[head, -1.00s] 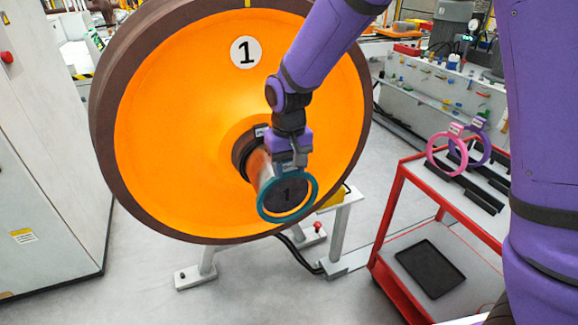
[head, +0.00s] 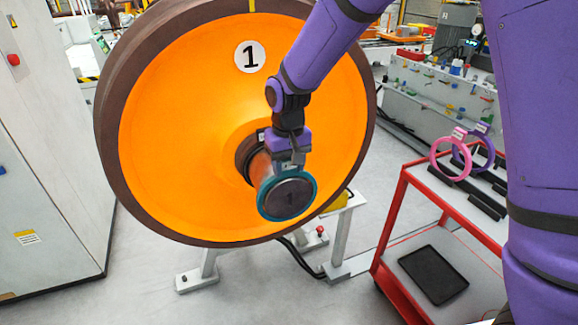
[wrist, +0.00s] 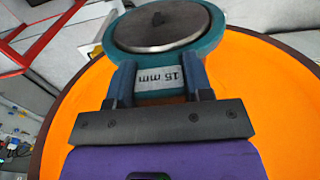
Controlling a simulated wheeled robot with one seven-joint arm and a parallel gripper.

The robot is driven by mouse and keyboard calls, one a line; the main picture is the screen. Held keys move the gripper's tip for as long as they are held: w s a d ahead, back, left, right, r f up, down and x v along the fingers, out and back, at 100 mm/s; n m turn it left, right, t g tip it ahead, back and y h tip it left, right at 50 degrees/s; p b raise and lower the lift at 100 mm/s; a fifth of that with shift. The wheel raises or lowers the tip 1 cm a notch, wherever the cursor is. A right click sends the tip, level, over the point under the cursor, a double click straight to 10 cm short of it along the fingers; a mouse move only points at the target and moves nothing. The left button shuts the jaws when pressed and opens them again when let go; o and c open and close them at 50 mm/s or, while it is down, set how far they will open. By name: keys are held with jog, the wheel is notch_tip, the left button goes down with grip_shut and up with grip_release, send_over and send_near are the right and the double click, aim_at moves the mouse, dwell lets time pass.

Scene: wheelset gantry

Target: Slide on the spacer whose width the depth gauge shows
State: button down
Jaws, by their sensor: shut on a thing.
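My gripper (wrist: 160,84) is shut on a teal ring spacer (wrist: 214,42), whose tab reads "15 mm". In the head view the teal spacer (head: 313,205) lines up with the end of the axle journal (head: 285,196), and the dark end face fills its opening. The wrist view shows the ring around the axle's round end face (wrist: 155,28). How far it sits along the journal is hard to tell. The axle sticks out of the orange wheel (head: 180,130) marked 1. A pink spacer (head: 434,165) and a purple spacer (head: 489,146) stand on the red cart.
The red cart (head: 388,230) stands at the right, with black holders on top and a black tray (head: 432,274) below. A workbench (head: 435,95) behind bears a small green-lit display (head: 471,42), unreadable here. A grey cabinet (head: 50,180) is at the left. The floor in front is clear.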

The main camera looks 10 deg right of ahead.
jog(key=shift+w+a, duration=0.6)
jog(key=shift+w, duration=1.55)
jog(key=shift+w+a, duration=0.65)
jog(key=shift+w, duration=1.55)
jog(key=shift+w+a, duration=0.6)
jog(key=shift+w, duration=1.55)
jog(key=shift+s, duration=0.1)
